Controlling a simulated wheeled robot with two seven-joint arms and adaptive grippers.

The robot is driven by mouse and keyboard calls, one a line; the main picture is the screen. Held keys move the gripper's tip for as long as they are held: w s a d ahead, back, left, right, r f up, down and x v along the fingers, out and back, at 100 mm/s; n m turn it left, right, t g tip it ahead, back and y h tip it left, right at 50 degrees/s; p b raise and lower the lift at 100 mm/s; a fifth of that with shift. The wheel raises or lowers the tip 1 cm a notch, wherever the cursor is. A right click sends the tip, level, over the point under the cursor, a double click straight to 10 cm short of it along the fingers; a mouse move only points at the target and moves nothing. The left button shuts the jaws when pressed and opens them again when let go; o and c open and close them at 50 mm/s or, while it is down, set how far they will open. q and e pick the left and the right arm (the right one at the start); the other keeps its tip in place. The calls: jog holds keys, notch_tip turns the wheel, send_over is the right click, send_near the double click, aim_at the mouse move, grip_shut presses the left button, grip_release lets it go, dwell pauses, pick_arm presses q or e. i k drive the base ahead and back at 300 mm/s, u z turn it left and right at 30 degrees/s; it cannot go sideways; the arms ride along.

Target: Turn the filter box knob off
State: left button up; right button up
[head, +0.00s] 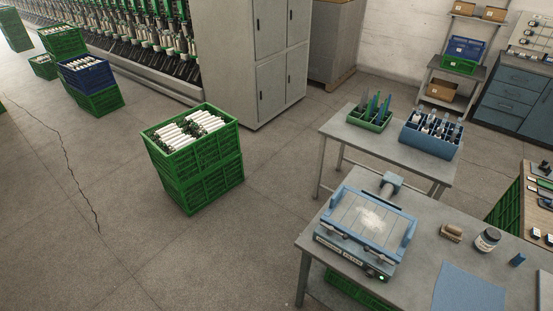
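A grey-blue box with a dusty, gridded top plate and raised blue sides, which looks like the filter box (362,225), stands on the grey table at the lower right. Its front strip carries lettering too small to read fully. At the right end of that strip is a small dark knob (381,278), next to a lit green spot. The knob's pointing direction is too small to tell. Neither of my grippers is in view.
On the same table (415,265) are a brush (452,232), a jar (487,240) and a blue cloth (468,290). A second table behind holds a green bin (370,119) and a blue bin (431,138). Stacked green crates (200,165) stand left; floor between is clear.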

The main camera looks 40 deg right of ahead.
aim_at(370, 273)
jog(key=i, duration=1.55)
jog(key=z, duration=3.8)
